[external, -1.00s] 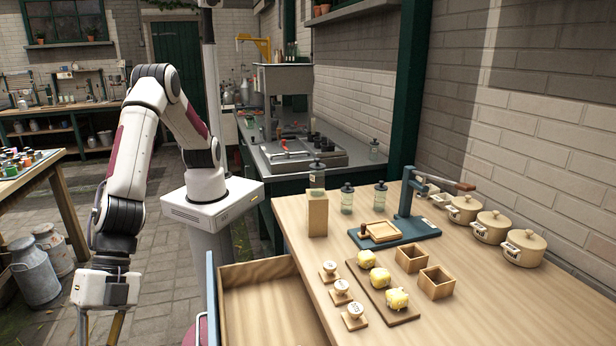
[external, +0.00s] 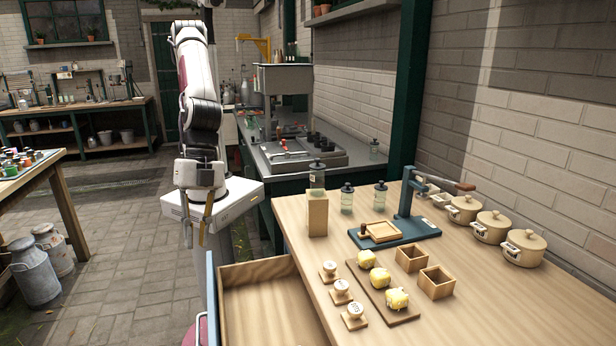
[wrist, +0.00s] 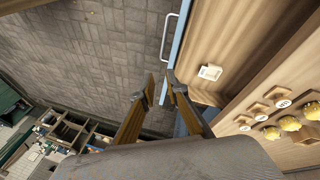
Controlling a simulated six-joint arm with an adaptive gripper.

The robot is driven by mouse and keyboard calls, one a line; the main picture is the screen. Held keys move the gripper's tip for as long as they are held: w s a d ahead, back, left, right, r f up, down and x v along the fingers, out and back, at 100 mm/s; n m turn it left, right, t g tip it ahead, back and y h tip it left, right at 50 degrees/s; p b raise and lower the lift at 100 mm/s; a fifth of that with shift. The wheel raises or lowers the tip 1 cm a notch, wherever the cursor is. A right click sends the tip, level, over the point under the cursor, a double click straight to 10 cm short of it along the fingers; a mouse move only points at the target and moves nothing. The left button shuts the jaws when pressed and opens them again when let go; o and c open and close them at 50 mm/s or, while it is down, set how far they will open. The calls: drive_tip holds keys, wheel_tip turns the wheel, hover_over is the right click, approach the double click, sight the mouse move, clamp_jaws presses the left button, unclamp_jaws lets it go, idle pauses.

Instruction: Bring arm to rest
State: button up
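My arm hangs bent down in front of its own white base in the external view. My gripper (external: 198,232) points down over the stone floor, left of the workbench and clear of it. In the wrist view my gripper (wrist: 160,80) shows two fingers with a gap between their tips and nothing held between them. The tips appear near the blue front of the open drawer (wrist: 181,40), seen from above; their height over it is hard to tell.
The wooden drawer (external: 262,272) stands pulled out at the workbench's left end. A small white item (wrist: 210,72) appears inside it. The workbench holds stamps (external: 341,287), yellow lumps (external: 380,277), a blue press (external: 405,228) and pots (external: 492,227).

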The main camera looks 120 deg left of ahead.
drive_tip(key=s+a+r+n+t+y, duration=0.1)
drive_tip(key=s+a+r, duration=0.2)
drive_tip(key=a, duration=0.8)
drive_tip(key=s+a+r+n+t+y, duration=0.1)
drive_tip(key=s+a+r, duration=0.3)
drive_tip(key=a, duration=0.8)
drive_tip(key=s+a+r+n+t+y, duration=0.2)
drive_tip(key=s+a+r, duration=0.1)
drive_tip(key=a, duration=0.8)
drive_tip(key=shift+s+a+r+n, duration=0.25)
drive_tip(key=shift+s+r+n, duration=0.05)
drive_tip(key=shift+s, duration=0.15)
